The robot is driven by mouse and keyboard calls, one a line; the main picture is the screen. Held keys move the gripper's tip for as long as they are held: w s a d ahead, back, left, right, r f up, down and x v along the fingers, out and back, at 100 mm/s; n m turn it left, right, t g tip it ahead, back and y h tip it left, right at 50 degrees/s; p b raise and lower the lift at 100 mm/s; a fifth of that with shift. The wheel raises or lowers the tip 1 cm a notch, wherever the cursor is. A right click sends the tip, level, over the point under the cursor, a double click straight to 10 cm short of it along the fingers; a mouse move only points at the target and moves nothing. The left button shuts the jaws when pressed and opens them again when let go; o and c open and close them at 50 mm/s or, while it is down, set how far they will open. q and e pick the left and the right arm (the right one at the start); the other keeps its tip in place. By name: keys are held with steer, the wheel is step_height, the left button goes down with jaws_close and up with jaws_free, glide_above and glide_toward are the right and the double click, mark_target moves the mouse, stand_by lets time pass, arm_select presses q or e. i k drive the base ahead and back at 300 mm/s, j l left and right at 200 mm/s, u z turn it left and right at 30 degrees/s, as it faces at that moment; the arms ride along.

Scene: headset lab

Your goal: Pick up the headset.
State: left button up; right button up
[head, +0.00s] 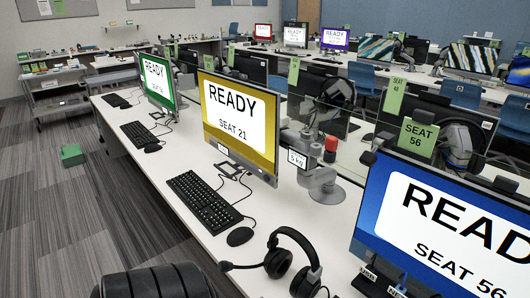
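A black headset (278,263) with a headband, two ear cups and a boom microphone rests on the white desk (215,250) near the bottom middle of the head view. Its headband arches up and its microphone points left. Its lower right part is close to the bottom edge of the picture. Neither of my grippers shows in the head view.
A yellow monitor (238,118) with a keyboard (203,201) and mouse (240,236) stands left of the headset. A blue monitor (440,235) stands close on its right. A grey jointed arm (322,184) is behind it. A green box (72,155) lies on the floor.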

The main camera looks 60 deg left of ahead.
mark_target(306, 283)
steer(key=u, duration=1.6)
steer(key=i+j+z, duration=0.1)
steer(key=z, duration=0.3)
steer(key=j+z, duration=0.4)
steer(key=i+j+z, duration=0.1)
steer(key=z, duration=0.3)
steer(key=j+z, duration=0.25)
steer(key=z, duration=0.2)
